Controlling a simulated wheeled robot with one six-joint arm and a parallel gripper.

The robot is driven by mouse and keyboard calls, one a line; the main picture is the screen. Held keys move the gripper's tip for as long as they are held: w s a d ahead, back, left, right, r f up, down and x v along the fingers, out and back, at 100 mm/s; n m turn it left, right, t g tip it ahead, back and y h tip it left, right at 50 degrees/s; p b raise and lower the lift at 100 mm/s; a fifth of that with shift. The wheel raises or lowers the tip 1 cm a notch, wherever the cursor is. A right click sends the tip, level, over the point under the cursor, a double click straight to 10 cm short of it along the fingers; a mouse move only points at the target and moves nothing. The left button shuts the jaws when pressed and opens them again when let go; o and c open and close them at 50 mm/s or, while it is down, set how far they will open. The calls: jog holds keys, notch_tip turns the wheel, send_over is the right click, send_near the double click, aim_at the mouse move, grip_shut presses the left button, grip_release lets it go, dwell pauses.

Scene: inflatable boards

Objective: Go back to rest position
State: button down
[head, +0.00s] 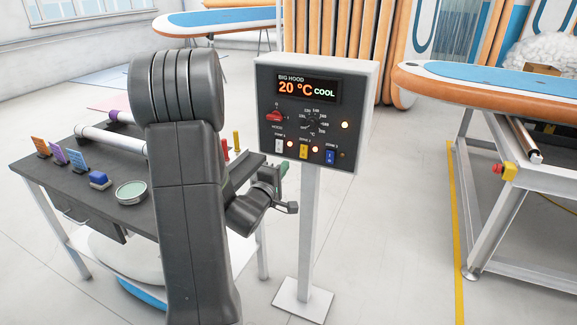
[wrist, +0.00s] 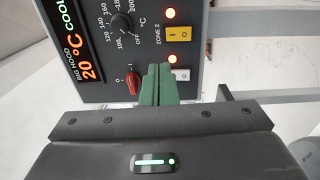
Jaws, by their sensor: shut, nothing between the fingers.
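My gripper (head: 283,169) is just below the lower left of the control panel (head: 363,90) in the head view, partly behind my arm. In the wrist view its green fingers (wrist: 157,84) are shut together and empty. They point at the panel beside the white rocker switch (wrist: 183,75) and the red rotary knob (wrist: 133,82). I cannot tell whether they touch the panel. The display (head: 307,87) reads BIG HOOD 20 °C COOL. A black dial (head: 313,121), a yellow switch (head: 303,151) and a blue switch (head: 330,156) also show. Several lamps glow.
A dark worktable (head: 60,190) with a round tin (head: 131,191), a blue block and coloured cards stands left. The panel's post (head: 309,230) is close to my gripper. A board on a metal frame (head: 500,85) stands right. Floor right of the post is clear.

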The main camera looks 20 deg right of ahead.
jog(key=shift+s+a, duration=0.3)
